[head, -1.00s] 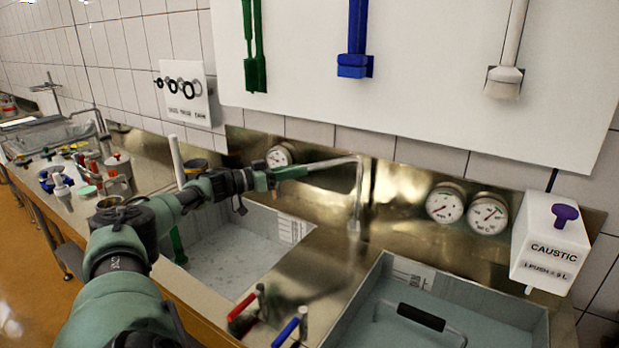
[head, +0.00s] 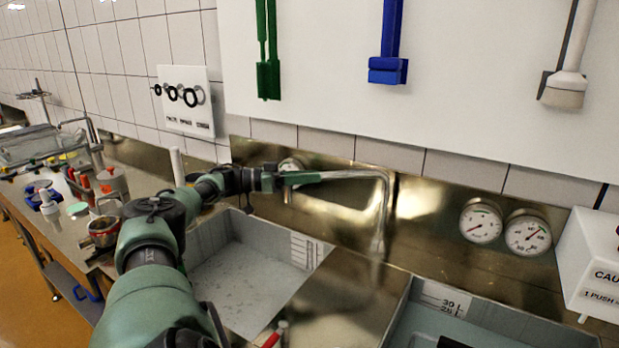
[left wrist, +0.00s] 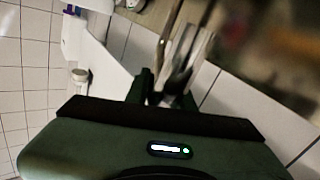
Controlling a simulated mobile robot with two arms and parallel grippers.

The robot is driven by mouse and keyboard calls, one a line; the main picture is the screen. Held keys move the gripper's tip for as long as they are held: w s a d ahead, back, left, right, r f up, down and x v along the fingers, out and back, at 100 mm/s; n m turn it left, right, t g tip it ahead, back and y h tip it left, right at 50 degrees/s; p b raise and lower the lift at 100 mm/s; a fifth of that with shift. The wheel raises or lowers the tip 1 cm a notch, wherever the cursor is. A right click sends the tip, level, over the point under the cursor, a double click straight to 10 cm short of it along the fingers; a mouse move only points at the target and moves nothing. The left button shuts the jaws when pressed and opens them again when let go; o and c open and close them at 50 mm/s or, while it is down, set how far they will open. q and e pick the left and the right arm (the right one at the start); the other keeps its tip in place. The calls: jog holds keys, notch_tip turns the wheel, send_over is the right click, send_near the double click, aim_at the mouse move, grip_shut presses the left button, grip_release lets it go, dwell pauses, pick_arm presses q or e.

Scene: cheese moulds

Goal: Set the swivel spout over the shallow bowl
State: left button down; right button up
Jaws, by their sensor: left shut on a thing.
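The metal swivel spout (head: 345,175) rises from the ledge between two sink bowls, bends at the top and runs left along the back wall. My left gripper (head: 284,181) is shut on the spout's free end, above the back of the left sink bowl (head: 232,290). In the left wrist view, blurred metal (left wrist: 178,70) shows between the dark green fingers (left wrist: 160,88). The left bowl shows a grey floor with specks and a wall scale. The right bowl (head: 490,325) is partly cut off. Which bowl is shallower I cannot tell. My right gripper is out of view.
Gauges (head: 505,225) and a caustic dispenser (head: 597,265) are on the wall at right. Brushes hang above from a white board (head: 480,60). A red-handled tap (head: 273,337) is at the front ledge. Jars and small tools crowd the counter (head: 75,235) at left.

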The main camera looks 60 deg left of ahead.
pick_arm(q)
jog(key=shift+f, duration=0.1)
jog(key=c, duration=1.3)
grip_release()
jog(key=shift+d, duration=0.1)
jog(key=shift+o, duration=0.2)
jog(key=shift+w, duration=0.15)
jog(key=b+v, duration=0.1)
jog(key=v, duration=0.5)
jog(key=shift+s+a+f+b, duration=0.15)
jog(key=shift+s+a+b, duration=0.05)
jog(key=shift+s+b, duration=0.15)
jog(key=shift+s+a, duration=0.2)
jog(key=shift+s, duration=0.25)
